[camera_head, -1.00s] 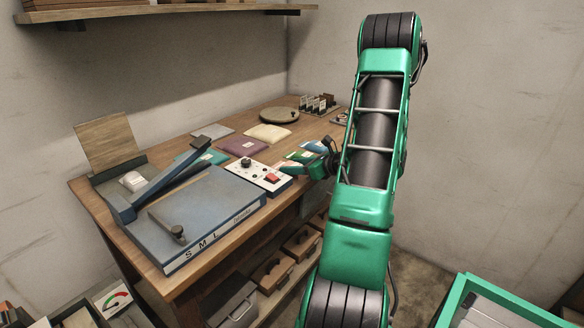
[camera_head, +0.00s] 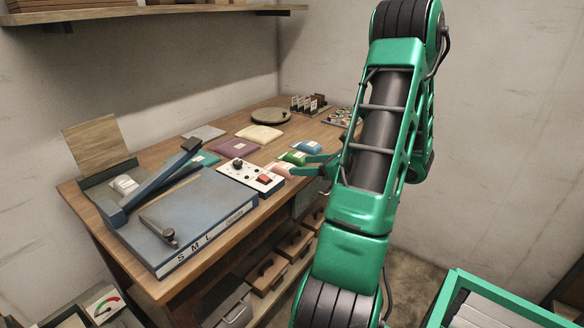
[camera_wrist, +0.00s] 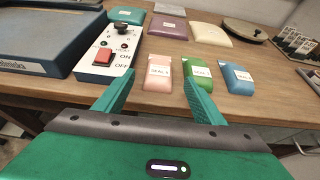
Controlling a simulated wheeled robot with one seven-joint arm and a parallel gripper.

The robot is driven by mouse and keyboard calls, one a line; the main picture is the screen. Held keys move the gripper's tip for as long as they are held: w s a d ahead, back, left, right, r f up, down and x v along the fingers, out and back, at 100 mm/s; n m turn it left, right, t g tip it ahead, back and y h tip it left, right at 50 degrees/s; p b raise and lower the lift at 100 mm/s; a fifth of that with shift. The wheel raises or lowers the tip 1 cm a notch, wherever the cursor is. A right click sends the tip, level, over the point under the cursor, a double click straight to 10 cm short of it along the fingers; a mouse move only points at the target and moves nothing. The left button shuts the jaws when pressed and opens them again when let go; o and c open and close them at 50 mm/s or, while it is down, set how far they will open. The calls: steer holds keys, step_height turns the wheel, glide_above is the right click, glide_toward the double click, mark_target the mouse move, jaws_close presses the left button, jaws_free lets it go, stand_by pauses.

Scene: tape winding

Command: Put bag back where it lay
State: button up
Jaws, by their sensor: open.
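Several small flat bags lie on the wooden bench. A pink bag (camera_wrist: 157,78), a green bag (camera_wrist: 201,76) and a blue bag (camera_wrist: 237,79), with white labels, lie in a row near the front edge. Behind them are a cream bag (camera_head: 260,137), a purple bag (camera_head: 235,148), a teal bag (camera_head: 203,159) and a grey bag (camera_head: 204,133). My gripper (camera_wrist: 158,82) is open and empty. In the wrist view its fingers frame the pink bag, and the right fingertip overlaps the green bag. In the head view the gripper (camera_head: 305,164) is at the bench's front edge.
A control box (camera_head: 251,177) with a red switch stands left of the row, beside a blue sealer-like device (camera_head: 195,219). A round turntable (camera_head: 270,115) and a card rack (camera_head: 308,105) are at the back. Drawers (camera_head: 266,272) sit under the bench.

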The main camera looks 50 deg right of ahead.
steer(key=shift+v, duration=1.55)
